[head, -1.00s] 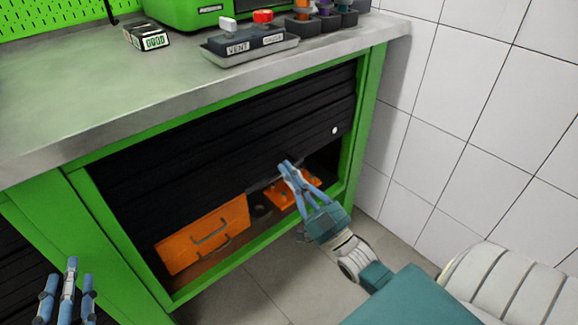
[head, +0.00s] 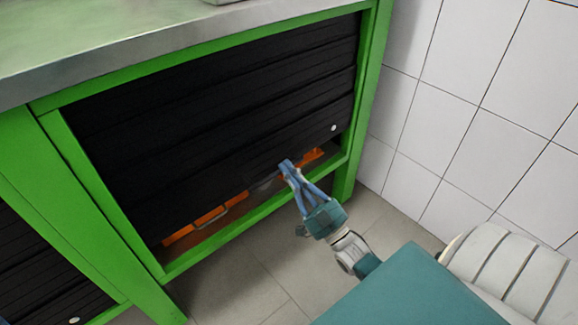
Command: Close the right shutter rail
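The right shutter (head: 220,115) is a black slatted panel in the green bench frame. It covers most of the cabinet opening, leaving a low gap along the bottom. My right gripper (head: 287,168) is at the shutter's lower edge, right of its middle. Its blue fingers look close together at the edge, where a handle may be hidden behind them; I cannot tell whether they grip it.
Through the gap show an orange box (head: 205,217) and another orange item (head: 310,156). The green frame's bottom rail (head: 225,240) lies below. A second black shutter (head: 45,265) is at lower left. A white tiled wall (head: 460,110) stands at right.

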